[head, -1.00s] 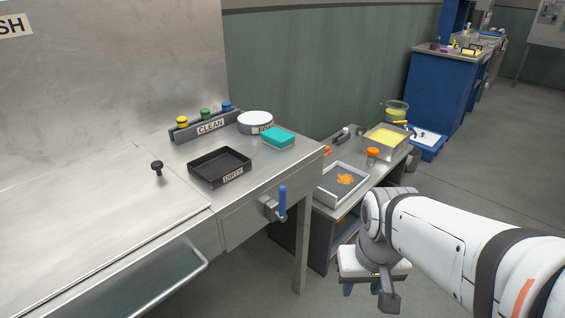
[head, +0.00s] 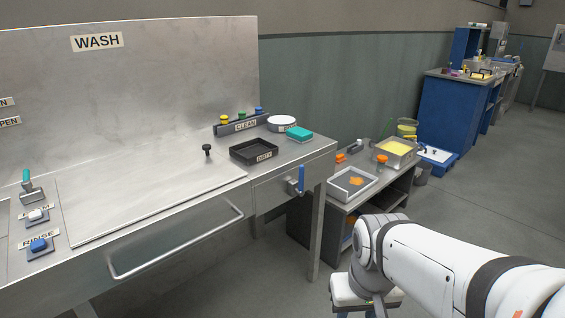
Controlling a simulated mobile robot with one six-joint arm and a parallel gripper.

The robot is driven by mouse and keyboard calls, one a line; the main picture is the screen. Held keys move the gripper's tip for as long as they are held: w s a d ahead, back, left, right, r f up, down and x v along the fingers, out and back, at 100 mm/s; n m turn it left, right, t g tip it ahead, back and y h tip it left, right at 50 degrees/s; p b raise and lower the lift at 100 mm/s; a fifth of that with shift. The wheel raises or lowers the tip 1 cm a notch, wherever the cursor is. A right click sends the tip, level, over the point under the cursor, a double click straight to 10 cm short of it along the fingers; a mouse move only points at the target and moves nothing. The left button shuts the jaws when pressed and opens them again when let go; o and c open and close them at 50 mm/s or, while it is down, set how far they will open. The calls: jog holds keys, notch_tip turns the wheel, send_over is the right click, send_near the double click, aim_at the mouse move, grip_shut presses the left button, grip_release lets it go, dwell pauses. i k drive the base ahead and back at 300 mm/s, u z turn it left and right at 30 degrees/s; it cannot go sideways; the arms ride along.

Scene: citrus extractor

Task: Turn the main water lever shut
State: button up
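A blue lever (head: 301,179) stands upright on a grey valve (head: 292,187) on the front of the steel wash bench, below its right end. It may be the main water lever; no label shows on it. My gripper (head: 367,306) is at the bottom of the head view, to the right of and nearer than the lever, and apart from it. The gripper points down and its fingertips are cut off by the frame edge, so its opening is hidden.
The bench (head: 150,190) carries a black DIRTY tray (head: 254,151), a teal sponge (head: 299,133) and a CLEAN rack (head: 240,126). A handrail (head: 180,240) sticks out in front. A low side table (head: 395,185) with trays stands right of the lever. Floor is open at right.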

aim_at(300, 192)
jog(key=u, duration=0.05)
jog(key=i, duration=1)
jog(key=u, duration=0.05)
